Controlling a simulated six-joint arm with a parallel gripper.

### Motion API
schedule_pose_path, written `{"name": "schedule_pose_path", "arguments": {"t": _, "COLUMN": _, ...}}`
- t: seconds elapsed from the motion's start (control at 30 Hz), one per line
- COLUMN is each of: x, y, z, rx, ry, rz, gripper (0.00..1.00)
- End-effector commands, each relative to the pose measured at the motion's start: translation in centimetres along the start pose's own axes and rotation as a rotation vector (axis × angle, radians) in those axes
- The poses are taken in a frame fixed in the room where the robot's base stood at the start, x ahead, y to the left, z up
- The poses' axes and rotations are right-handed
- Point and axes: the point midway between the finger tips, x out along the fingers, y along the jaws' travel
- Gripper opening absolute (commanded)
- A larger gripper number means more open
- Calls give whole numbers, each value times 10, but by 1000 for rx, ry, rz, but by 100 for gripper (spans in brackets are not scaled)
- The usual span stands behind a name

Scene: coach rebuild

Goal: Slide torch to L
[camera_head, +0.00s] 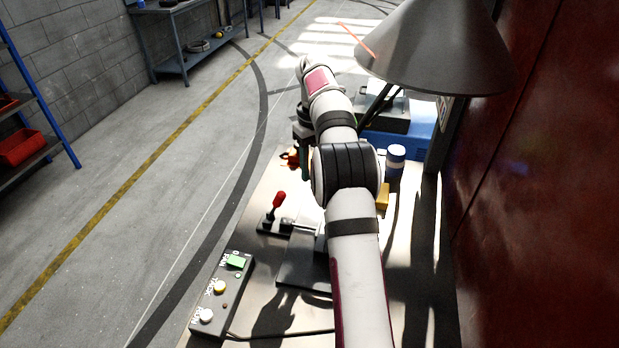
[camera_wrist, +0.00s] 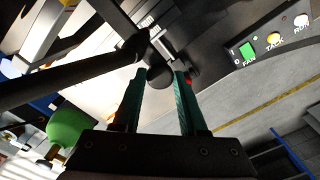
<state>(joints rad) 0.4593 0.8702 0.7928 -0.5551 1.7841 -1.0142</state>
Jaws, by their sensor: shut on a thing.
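My gripper (camera_wrist: 162,76) has two teal fingers closed around a dark, round-ended knob (camera_wrist: 160,77) in the wrist view. I cannot tell for sure whether this knob belongs to the torch. In the head view my gripper (camera_head: 302,164) is left of my arm, above the bench, and my arm hides most of what lies beneath it. No L mark can be read in either view.
A red-knobbed lever (camera_head: 279,200) stands left of my arm. A button box (camera_head: 222,290) lies at the front left. A blue-and-white can (camera_head: 396,160) and a yellow block (camera_head: 382,196) stand on the right. A grey lamp shade (camera_head: 430,50) hangs at the upper right.

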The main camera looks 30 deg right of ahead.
Motion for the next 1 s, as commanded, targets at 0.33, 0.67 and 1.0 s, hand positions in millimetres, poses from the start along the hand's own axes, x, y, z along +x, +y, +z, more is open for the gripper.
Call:
{"name": "schedule_pose_path", "arguments": {"t": 0.33, "x": 0, "y": 6, "z": -6, "rx": -1, "ry": 1, "rz": 0, "gripper": 0}}
{"name": "schedule_pose_path", "arguments": {"t": 0.67, "x": 0, "y": 5, "z": -6, "rx": -1, "ry": 1, "rz": 0, "gripper": 70}}
{"name": "schedule_pose_path", "arguments": {"t": 1.0, "x": 0, "y": 4, "z": -4, "rx": 0, "ry": 0, "rz": 0, "gripper": 71}}
